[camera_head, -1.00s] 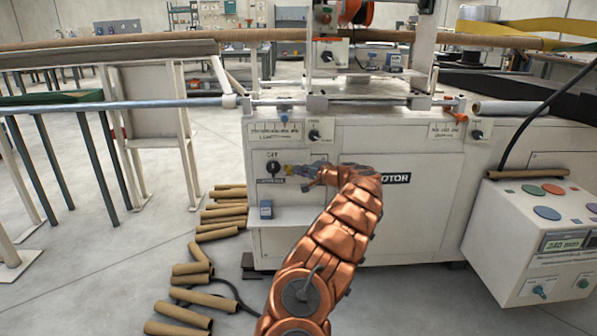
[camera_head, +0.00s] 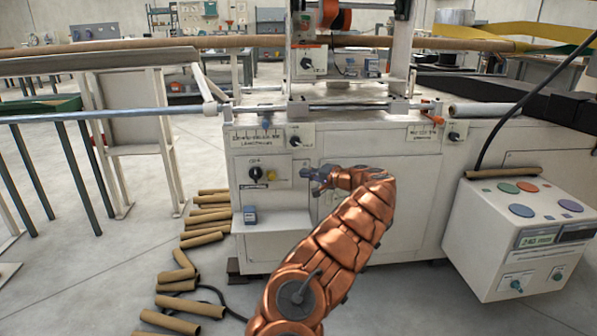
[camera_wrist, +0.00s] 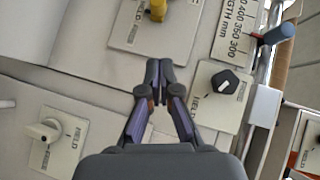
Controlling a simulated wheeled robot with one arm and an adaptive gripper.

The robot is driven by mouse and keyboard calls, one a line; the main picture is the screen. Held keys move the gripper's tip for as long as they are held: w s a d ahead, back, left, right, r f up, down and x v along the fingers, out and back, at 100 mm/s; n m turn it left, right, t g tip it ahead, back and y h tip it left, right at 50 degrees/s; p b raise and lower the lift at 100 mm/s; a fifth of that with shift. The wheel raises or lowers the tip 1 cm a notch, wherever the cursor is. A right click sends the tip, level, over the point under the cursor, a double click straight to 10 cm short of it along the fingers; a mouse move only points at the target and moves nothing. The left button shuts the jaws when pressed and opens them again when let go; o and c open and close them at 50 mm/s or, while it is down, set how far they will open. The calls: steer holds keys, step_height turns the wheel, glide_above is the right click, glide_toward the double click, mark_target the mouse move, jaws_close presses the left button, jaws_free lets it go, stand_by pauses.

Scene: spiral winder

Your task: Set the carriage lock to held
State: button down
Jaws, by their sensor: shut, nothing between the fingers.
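My gripper (camera_head: 308,174) is shut and empty in front of the machine's cabinet face, right of a plate with a black knob (camera_head: 256,174). In the wrist view its fingertips (camera_wrist: 158,72) meet. They point between a plate with a yellow knob (camera_wrist: 157,9) and a plate with a black-topped knob (camera_wrist: 224,82). A white knob (camera_wrist: 45,132) on another plate is at the lower left. In the head view, another knob (camera_head: 295,141) sits above my gripper beside the length scale (camera_head: 257,139). Plate lettering is too small or blurred to tell which is the carriage lock.
The white machine cabinet (camera_head: 400,220) fills the middle. A knob (camera_head: 454,136) is at its right end. A control box (camera_head: 520,240) stands at front right. Cardboard tubes (camera_head: 190,305) lie on the floor left of my arm.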

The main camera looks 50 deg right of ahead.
steer(key=shift+p+v, duration=0.3)
steer(key=shift+v, duration=1.35)
